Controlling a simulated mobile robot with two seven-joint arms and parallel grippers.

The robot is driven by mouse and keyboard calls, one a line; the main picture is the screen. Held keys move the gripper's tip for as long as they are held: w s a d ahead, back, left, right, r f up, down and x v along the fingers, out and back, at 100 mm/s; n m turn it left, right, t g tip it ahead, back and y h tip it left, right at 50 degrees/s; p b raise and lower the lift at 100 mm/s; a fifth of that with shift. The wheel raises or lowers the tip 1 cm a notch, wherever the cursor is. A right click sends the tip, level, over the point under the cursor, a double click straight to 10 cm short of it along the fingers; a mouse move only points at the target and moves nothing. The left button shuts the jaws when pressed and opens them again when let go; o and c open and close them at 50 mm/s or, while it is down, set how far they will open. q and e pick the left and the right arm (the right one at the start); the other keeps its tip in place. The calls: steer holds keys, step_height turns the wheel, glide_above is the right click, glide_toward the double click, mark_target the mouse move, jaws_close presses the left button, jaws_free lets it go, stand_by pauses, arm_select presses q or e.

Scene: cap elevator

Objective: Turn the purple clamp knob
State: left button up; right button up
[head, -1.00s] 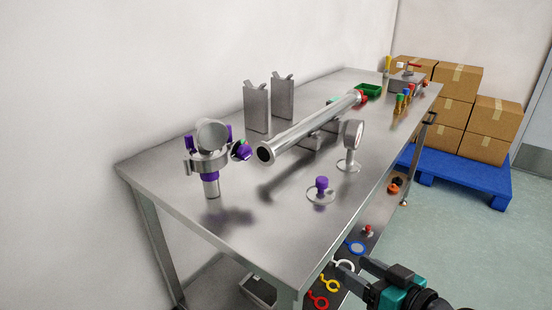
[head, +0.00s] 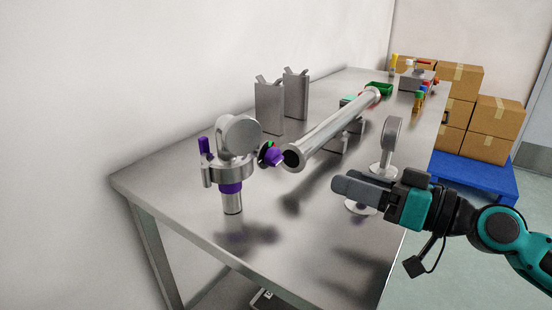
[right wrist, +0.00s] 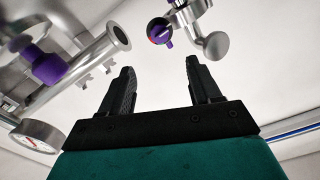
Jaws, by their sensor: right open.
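A silver clamp (head: 232,170) stands on a post with a purple collar (head: 230,187) at the near left of the table. A purple upright knob (head: 204,148) is on its left side. A purple knob-like part (head: 272,156) with black and green on it shows between the clamp and the pipe's open end; it shows at the top of the right wrist view (right wrist: 160,31). My right gripper (head: 343,183) is open and empty, right of the clamp and apart from it, pointing left. It hides much of a round-based stand. My left gripper is not in view.
A long steel pipe (head: 330,130) lies on supports behind the clamp. A gauge (head: 391,138) stands close behind my right gripper. Two upright metal brackets (head: 268,108) stand near the wall. The table's near left corner (head: 150,185) is clear.

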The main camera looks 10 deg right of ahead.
mark_target(282, 159)
steer(key=p+x, duration=0.7)
steer(key=x, duration=0.4)
steer(key=shift+w+a+r, duration=0.1)
steer(key=shift+w+a, duration=0.1)
steer(key=shift+w, duration=0.05)
steer(key=shift+w+a, duration=0.35)
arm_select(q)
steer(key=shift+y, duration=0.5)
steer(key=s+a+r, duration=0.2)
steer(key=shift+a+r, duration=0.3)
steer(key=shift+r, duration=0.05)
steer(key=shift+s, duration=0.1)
arm_select(e)
steer(key=c, duration=1)
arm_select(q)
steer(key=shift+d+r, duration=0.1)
